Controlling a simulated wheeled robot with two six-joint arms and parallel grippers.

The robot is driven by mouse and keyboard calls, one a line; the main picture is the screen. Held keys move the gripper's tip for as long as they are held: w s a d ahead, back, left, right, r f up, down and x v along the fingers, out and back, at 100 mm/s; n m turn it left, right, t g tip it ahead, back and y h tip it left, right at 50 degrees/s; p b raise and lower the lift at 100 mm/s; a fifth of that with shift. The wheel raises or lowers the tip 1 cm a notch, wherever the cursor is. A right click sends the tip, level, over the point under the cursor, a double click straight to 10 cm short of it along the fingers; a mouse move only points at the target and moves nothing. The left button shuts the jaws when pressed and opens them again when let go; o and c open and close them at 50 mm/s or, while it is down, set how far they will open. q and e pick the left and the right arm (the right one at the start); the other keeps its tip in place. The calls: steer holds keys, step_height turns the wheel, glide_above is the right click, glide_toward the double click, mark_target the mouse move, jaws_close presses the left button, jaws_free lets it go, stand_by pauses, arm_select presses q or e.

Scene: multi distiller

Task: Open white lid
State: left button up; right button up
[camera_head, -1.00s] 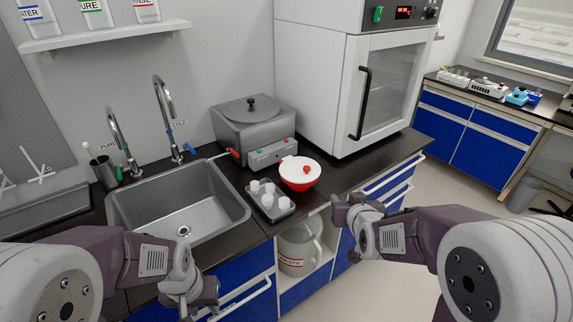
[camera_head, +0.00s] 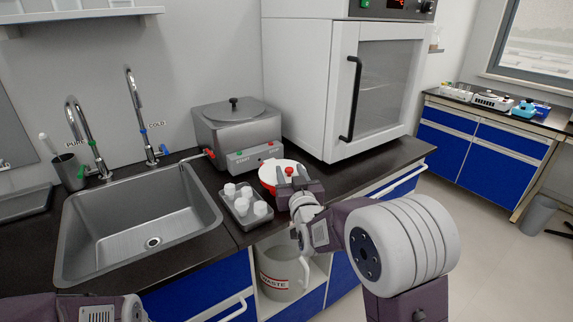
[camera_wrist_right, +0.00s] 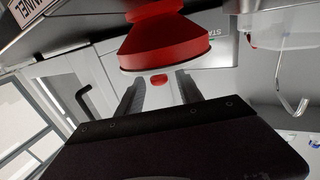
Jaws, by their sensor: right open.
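The white lid (camera_head: 273,171) lies on a red bowl (camera_head: 268,185) on the dark counter, in front of the grey heater box. Its red knob (camera_head: 289,170) stands on top. My right gripper (camera_head: 293,171) is open at the lid, its fingers pointing toward the knob. In the right wrist view, which looks upside down, the red bowl (camera_wrist_right: 160,38) is above the lid (camera_wrist_right: 145,70), and the knob (camera_wrist_right: 159,80) shows between the two open fingers (camera_wrist_right: 158,88). I cannot tell whether they touch it. Only my left arm shows at the bottom left; its gripper is outside the frame.
A grey tray (camera_head: 238,216) with several white cups sits beside the bowl. The heater box (camera_head: 235,135) stands behind, and a white oven (camera_head: 310,95) to its right. A sink (camera_head: 150,238) is at left. A waste jug (camera_head: 281,274) stands below the counter.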

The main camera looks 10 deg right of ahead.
mark_target(288, 168)
steer(key=w, duration=0.4)
steer(key=shift+w+d, duration=0.15)
steer(key=shift+w, duration=0.2)
jaws_close()
stand_by(1.1)
